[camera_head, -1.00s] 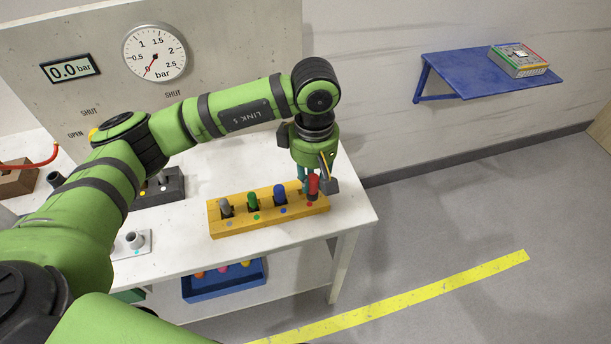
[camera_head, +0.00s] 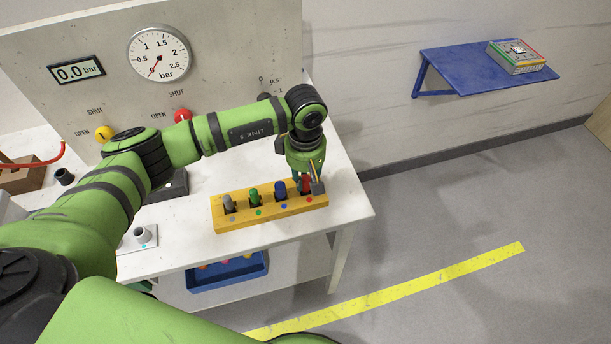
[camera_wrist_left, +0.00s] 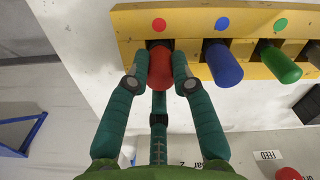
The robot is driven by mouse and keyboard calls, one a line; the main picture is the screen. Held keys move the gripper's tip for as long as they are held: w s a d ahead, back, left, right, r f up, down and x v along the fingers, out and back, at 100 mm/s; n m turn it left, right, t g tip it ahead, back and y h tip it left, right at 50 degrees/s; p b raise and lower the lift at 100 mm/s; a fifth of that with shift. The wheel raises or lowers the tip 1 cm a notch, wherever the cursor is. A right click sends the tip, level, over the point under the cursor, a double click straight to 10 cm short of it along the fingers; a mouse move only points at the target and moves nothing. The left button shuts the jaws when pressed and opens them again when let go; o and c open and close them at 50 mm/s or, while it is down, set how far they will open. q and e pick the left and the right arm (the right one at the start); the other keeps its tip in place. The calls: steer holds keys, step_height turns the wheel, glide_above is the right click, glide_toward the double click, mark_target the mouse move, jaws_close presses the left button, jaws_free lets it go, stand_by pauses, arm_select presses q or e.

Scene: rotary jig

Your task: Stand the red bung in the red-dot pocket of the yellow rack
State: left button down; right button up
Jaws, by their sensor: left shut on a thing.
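The red bung (camera_head: 306,183) is upright at the right end of the yellow rack (camera_head: 240,221), at the pocket with the red dot (camera_head: 309,199). My left gripper (camera_head: 304,181) is shut on it from above. In the left wrist view the green fingers (camera_wrist_left: 160,80) flank the red bung (camera_wrist_left: 160,66), and its far end meets the dark pocket beside the red dot (camera_wrist_left: 159,25). How deep it sits is hidden. Blue (camera_head: 281,190), green (camera_head: 254,196) and grey (camera_head: 229,203) bungs stand in the other pockets. My right gripper is out of view.
The rack stands on a white bench (camera_head: 340,211) near its right end. A panel with a gauge (camera_head: 159,54) and a red knob (camera_head: 183,116) rises behind. A blue tray (camera_head: 228,279) sits below. A blue wall shelf (camera_head: 460,70) is far right.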

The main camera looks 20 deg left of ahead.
mark_target(305, 177)
arm_select(q)
steer(key=c, duration=1.1)
jaws_free()
steer(key=shift+f, duration=0.1)
steer(key=shift+o, duration=0.2)
step_height(305, 177, up, 12)
steer(key=b, duration=0.4)
steer(key=shift+r, duration=0.2)
